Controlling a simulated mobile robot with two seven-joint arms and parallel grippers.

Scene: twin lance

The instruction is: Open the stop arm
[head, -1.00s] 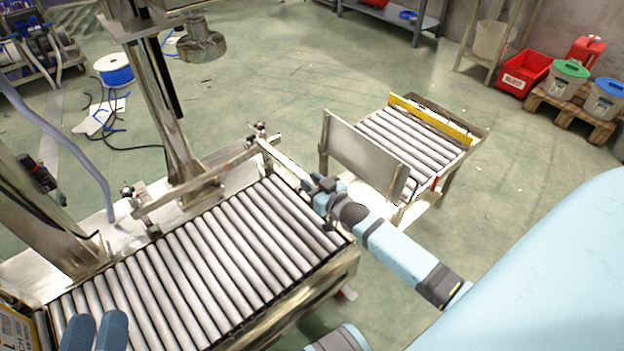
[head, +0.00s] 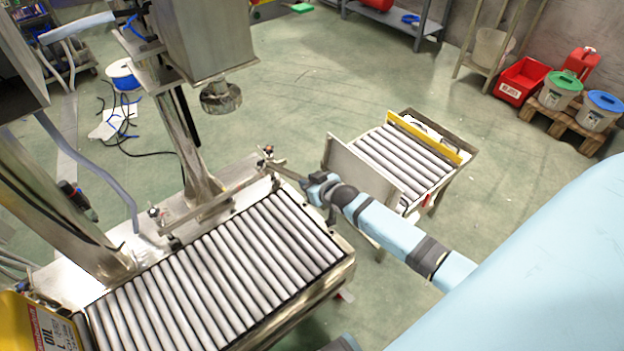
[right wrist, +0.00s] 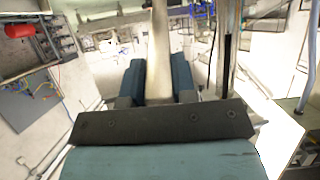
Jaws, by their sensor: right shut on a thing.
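The stop arm (head: 288,172) is a thin metal bar on a pivot post at the far corner of the roller conveyor (head: 215,270). It points right, angled outward from the conveyor's right end, toward the second conveyor. My right gripper (head: 312,183) is shut on the bar near its outer end. In the right wrist view, the bar (right wrist: 160,45) runs between the two blue fingers of my right gripper (right wrist: 158,82). The fingers hide part of the bar's end. My left gripper is not in view.
A short roller conveyor (head: 400,165) with an upright metal plate (head: 365,172) stands just right of my right gripper. A yellow oil can (head: 40,325) is at the near left. A metal column (head: 195,150) with a hanging head (head: 221,97) rises behind the rollers.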

